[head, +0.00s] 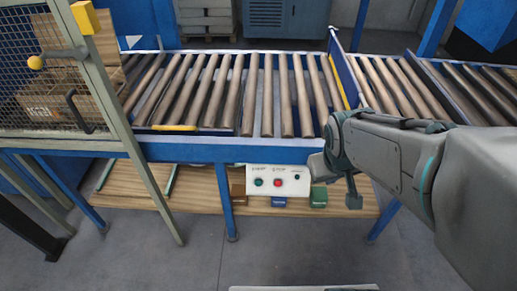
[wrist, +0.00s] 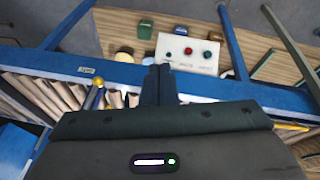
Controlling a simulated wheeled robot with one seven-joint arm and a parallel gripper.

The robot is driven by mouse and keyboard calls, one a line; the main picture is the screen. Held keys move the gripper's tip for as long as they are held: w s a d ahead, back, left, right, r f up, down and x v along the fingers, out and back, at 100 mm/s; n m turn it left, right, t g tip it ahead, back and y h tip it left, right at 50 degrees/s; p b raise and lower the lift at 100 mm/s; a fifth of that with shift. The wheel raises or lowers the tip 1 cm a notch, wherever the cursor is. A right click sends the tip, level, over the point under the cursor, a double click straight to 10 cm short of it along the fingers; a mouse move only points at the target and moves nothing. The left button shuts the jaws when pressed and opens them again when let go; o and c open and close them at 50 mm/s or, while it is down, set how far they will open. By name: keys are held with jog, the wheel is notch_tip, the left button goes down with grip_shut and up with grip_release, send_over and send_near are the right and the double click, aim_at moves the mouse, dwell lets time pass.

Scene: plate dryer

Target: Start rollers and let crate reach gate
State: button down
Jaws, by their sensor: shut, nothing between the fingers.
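A white control box (head: 278,181) hangs below the conveyor's front rail. It has a green button (head: 258,182), a red button (head: 278,183) and a small dark knob (head: 297,177). The box also shows, turned around, in the wrist view (wrist: 190,64). My gripper (wrist: 158,70) is shut and empty, its fingertips just short of the box's lower-left area in that view. A brown crate (head: 62,106) sits behind the wire mesh at the left end of the rollers (head: 215,85). A blue upright plate with a yellow edge (head: 342,68) crosses the rollers at right, probably the gate.
A wooden shelf (head: 135,200) below the conveyor holds small brown, blue and green blocks. Blue legs stand at both sides. The floor in front is open.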

aim_at(258, 182)
jog(key=w+a+f+n+t+y+b, duration=0.15)
jog(key=w+f+n+b, duration=0.35)
jog(key=f, duration=0.5)
jog(key=w+a+f+n+t+y+b, duration=0.1)
jog(key=w+a+f+n+b, duration=0.1)
jog(key=w+f, duration=0.55)
jog(key=w+a+f+n+t+y+b, duration=0.2)
jog(key=a+f+n+y+b, duration=0.4)
jog(key=a+f+y, duration=0.3)
jog(key=a+f+b, duration=0.1)
jog(key=a+f, duration=0.2)
jog(key=f, duration=0.1)
jog(key=shift+a+f+b, duration=0.15)
jog(key=shift+f+b, duration=0.15)
jog(key=shift+f, duration=0.05)
jog(key=shift+w+f+b, duration=0.35)
jog(key=shift+w+f, duration=0.4)
jog(key=shift+w, duration=0.5)
jog(key=shift+w+f+b, duration=0.3)
jog(key=shift+w+f, duration=0.45)
jog(key=shift+w, duration=0.55)
jog(key=shift+w+f+b, duration=0.35)
jog(key=shift+w+f, duration=0.4)
jog(key=shift+w, duration=0.5)
